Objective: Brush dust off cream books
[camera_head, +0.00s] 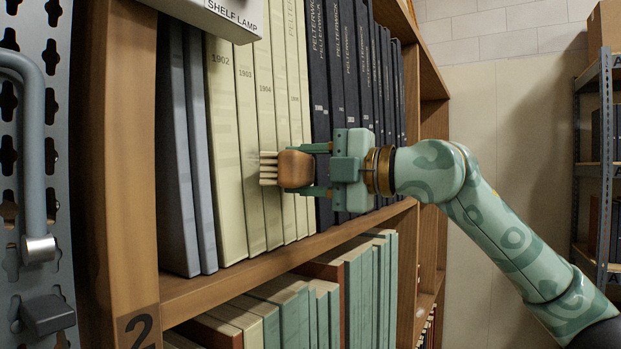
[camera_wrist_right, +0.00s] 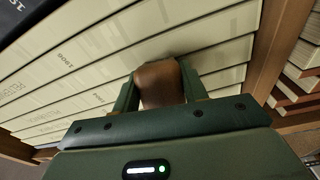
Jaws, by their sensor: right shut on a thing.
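The cream books (camera_head: 249,137) stand upright in a row on the middle shelf, with dark year numbers on their spines. They also fill the right wrist view (camera_wrist_right: 92,71) as slanted pale bands. My right gripper (camera_head: 308,168) is shut on a brush (camera_head: 294,169) with a brown wooden handle and pale bristles. The bristle tips are at the cream spines, pointing left; I cannot tell if they touch. In the right wrist view the brush handle (camera_wrist_right: 160,83) sits between the fingers and the bristles are hidden. My left gripper is not in view.
Grey-blue books (camera_head: 178,150) stand left of the cream ones and dark navy books (camera_head: 350,80) right of them. A shelf lamp (camera_head: 222,15) juts out above. A perforated metal panel with a handle (camera_head: 38,160) is close at left.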

